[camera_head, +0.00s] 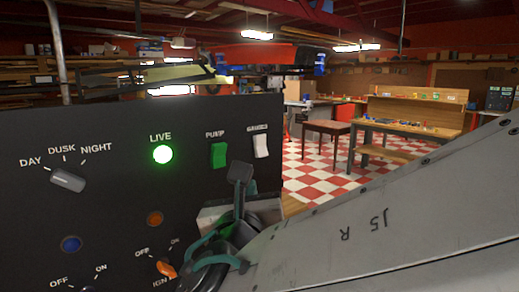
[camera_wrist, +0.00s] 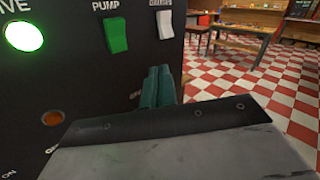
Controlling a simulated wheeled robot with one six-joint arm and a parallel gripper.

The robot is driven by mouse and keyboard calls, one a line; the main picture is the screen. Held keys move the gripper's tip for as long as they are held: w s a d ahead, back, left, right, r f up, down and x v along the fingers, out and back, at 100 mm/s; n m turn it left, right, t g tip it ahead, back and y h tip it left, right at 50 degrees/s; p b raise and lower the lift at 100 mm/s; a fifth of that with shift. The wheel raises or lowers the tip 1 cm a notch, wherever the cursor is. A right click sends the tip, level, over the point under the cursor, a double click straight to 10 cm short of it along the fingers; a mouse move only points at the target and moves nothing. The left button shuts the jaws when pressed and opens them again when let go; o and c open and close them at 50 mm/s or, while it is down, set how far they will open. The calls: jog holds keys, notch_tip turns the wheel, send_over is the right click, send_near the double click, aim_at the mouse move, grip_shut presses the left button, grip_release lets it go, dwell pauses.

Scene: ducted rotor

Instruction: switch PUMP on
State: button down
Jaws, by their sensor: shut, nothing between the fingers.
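The PUMP switch is a green rocker (camera_head: 219,155) on the black panel (camera_head: 110,130), under its PUMP label. It also shows in the wrist view (camera_wrist: 116,35) at the top, left of centre. My gripper (camera_head: 240,172) is shut and empty, a little below and right of the green rocker in the head view. In the wrist view its teal fingers (camera_wrist: 158,87) are together, below and right of the rocker. I cannot tell whether the fingers touch the panel. The rocker's on or off position is not clear.
A white rocker (camera_head: 261,146) sits right of PUMP. A lit green LIVE lamp (camera_head: 163,154), a DAY/DUSK/NIGHT selector (camera_head: 68,180), a blue button (camera_head: 71,243), an orange lamp (camera_head: 155,218) and an orange ignition knob (camera_head: 166,269) share the panel. Checkered floor lies beyond its right edge.

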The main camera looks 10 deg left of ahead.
aim_at(226, 150)
jog(key=shift+w+a+r, duration=0.55)
jog(key=shift+w+a, duration=0.25)
jog(key=shift+a, duration=0.1)
jog(key=shift+w+a+r, duration=0.55)
jog(key=shift+w+a, duration=0.2)
jog(key=shift+a, duration=0.15)
jog(key=shift+w+a+r, duration=0.55)
jog(key=shift+w+a, duration=0.25)
jog(key=shift+a, duration=0.1)
jog(key=shift+w+a, duration=0.1)
jog(key=shift+w+a+r, duration=0.15)
jog(key=shift+a, duration=0.05)
jog(key=shift+w+a+r, duration=0.2)
jog(key=shift+w+a, duration=0.05)
jog(key=shift+a, duration=0.05)
dwell(0.9)
jog(key=shift+s+d+f, duration=0.35)
jog(key=shift+s+d, duration=0.2)
jog(key=shift+d, duration=0.05)
dwell(0.4)
jog(key=s+d+f, duration=0.2)
jog(key=s+d, duration=0.1)
jog(key=shift+d, duration=0.25)
